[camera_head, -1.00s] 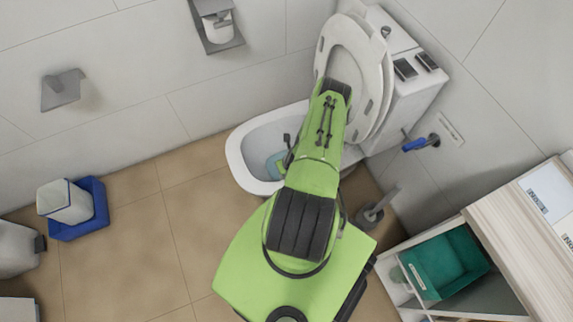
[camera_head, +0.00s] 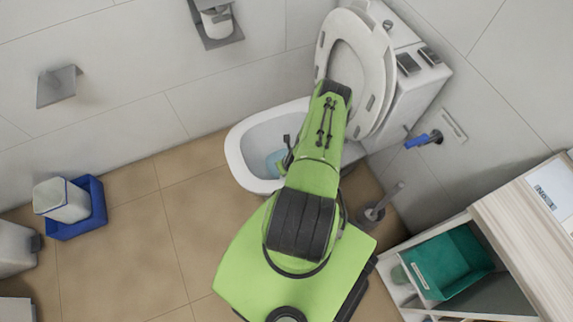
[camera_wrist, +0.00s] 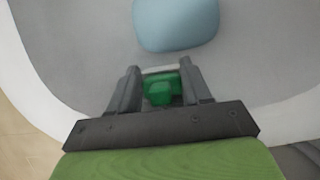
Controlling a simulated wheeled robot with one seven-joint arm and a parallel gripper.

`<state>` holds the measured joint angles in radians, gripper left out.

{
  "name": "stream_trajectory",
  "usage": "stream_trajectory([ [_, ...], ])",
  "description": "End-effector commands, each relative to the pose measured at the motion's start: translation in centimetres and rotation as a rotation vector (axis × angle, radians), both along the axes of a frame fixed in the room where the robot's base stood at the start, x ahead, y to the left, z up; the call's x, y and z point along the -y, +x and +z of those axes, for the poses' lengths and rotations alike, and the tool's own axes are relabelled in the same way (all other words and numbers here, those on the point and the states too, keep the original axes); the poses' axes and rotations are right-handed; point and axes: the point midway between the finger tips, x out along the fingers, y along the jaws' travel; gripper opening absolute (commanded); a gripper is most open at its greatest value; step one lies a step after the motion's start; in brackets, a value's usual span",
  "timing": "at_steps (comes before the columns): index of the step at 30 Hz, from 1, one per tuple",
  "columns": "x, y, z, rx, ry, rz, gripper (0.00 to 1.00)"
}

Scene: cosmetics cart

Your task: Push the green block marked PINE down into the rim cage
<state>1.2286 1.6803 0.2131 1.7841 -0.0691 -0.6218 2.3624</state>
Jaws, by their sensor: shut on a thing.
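My gripper (camera_wrist: 160,78) is shut on a green block (camera_wrist: 161,90) in the wrist view. The block sits between the two dark fingers; no PINE marking is readable on it. A pale strip shows just beyond the block, between the fingertips; I cannot tell whether it is part of the rim cage. The gripper is over the toilet bowl (camera_head: 240,152), near its inner wall, with the blue water (camera_wrist: 176,24) beyond it. In the head view my arm hides the block and most of the gripper.
The raised seat (camera_head: 374,45) leans against the cistern behind my arm. A toilet brush (camera_head: 375,212) stands right of the bowl. A blue tray (camera_head: 98,203) with a white bin is on the floor at left. A shelf with a teal box (camera_head: 450,263) is at right.

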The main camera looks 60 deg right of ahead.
Motion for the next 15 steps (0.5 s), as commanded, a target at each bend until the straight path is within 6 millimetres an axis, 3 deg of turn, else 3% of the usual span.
stream_trajectory([
  [3,0.0,0.0,-0.41,0.0,0.0,0.0,0.18],
  [4,0.0,0.0,-0.42,0.0,0.0,0.0,0.49],
  [9,0.04,-0.04,-0.33,-0.001,-0.002,0.0,0.75],
  [15,0.04,-0.02,-0.31,0.0,-0.001,0.0,0.78],
])
